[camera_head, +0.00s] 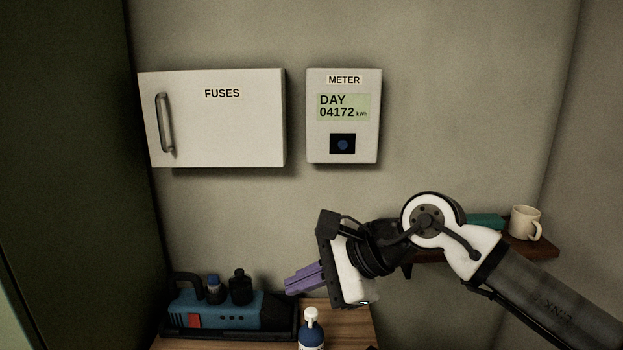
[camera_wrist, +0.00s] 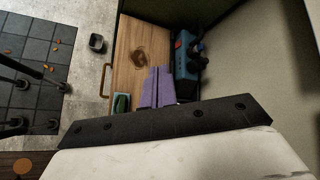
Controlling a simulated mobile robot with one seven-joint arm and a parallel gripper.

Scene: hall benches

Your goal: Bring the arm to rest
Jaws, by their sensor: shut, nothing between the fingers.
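My gripper (camera_head: 304,279) hangs in the air above the wooden bench top, in front of the wall and below the meter. Its purple fingers point left and lie close together, shut with nothing between them. In the wrist view the fingers (camera_wrist: 157,88) show side by side over the wooden surface. My arm comes in from the lower right of the head view and is bent at the white joint.
The fuse box (camera_head: 225,118) is closed; the meter (camera_head: 343,115) reads DAY 04172. A blue tool (camera_head: 225,309) sits in a dark tray. A pump bottle (camera_head: 311,330) stands on the bench (camera_wrist: 137,62). A shelf (camera_head: 530,249) with a mug (camera_head: 525,223) is behind my arm.

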